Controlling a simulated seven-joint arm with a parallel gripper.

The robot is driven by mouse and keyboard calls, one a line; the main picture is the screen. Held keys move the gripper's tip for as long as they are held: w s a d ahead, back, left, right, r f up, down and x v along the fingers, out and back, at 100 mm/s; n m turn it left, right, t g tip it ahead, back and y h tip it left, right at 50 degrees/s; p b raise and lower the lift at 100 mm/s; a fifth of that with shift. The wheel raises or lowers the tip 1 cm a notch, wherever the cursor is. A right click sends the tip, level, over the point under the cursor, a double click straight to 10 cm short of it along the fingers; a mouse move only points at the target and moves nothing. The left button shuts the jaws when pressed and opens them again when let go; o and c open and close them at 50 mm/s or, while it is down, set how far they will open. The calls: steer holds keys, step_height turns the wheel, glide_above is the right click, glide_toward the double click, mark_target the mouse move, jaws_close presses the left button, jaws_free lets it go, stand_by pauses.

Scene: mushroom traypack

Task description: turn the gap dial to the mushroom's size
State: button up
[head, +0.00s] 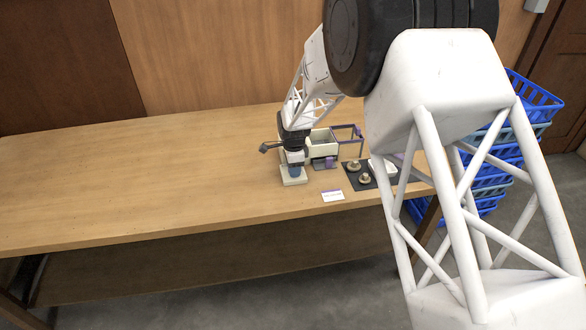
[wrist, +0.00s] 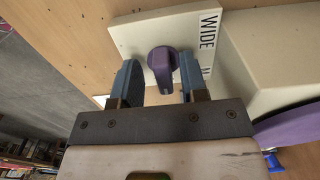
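The gap dial is a purple knob (wrist: 165,68) on a cream plate (wrist: 132,38) marked "WIDE", with part of another letter beside it. My gripper (wrist: 158,72) has its two blue fingers spread, one on each side of the knob. A gap shows between the left finger and the knob; the right finger is very close, and I cannot tell if it touches. In the head view my gripper (head: 295,165) stands over the dial's plate (head: 293,181) and hides the knob.
A cream box-shaped machine (head: 323,146) stands just behind and right of my gripper. A small white card (head: 333,196) lies near the table's front edge. Blue crates (head: 484,190) are stacked beyond the table's right end. The left of the table (head: 130,185) is clear.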

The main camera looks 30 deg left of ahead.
steer(key=shift+w+a+r, duration=0.1)
steer(key=shift+r, duration=2.1)
